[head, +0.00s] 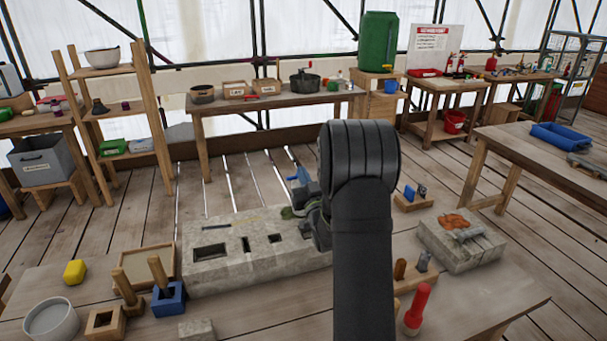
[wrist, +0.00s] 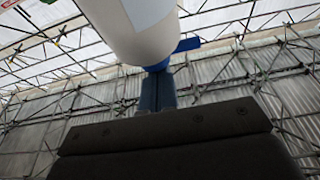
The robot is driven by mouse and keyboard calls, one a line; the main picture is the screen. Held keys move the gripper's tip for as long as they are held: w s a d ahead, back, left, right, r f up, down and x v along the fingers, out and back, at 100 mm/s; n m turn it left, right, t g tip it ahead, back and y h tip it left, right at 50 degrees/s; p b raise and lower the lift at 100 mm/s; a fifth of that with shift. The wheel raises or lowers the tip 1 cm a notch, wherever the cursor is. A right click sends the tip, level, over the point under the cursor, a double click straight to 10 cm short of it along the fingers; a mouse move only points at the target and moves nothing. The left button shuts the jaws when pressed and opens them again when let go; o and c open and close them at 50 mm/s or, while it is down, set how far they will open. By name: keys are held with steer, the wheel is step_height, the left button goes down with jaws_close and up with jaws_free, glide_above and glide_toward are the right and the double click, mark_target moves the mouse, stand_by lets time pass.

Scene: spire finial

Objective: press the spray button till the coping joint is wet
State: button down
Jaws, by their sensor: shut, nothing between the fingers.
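My gripper (wrist: 158,82) is shut, its two dark blue fingers side by side in the wrist view. Their tips are at or very near a blue part (wrist: 187,45) under a large white rounded body, which looks like a spray bottle (wrist: 130,30). I cannot tell whether they touch, and no separate button shows. In the head view my arm hides most of the gripper and the bottle; a small blue piece (head: 298,176) shows beside it. A pale stone block (head: 210,272) with dark slots lies below and left of the gripper. I cannot make out the coping joint or any wetness.
A red-handled tool (head: 417,308) and another stone block (head: 440,252) are at right. Side benches stand farther back.

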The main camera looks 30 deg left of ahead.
steer(key=shift+f, duration=0.1)
steer(key=shift+r, duration=0.3)
steer(key=s+d, duration=0.6)
steer(key=shift+s+d+r, duration=0.15)
steer(key=shift+s+d, duration=0.2)
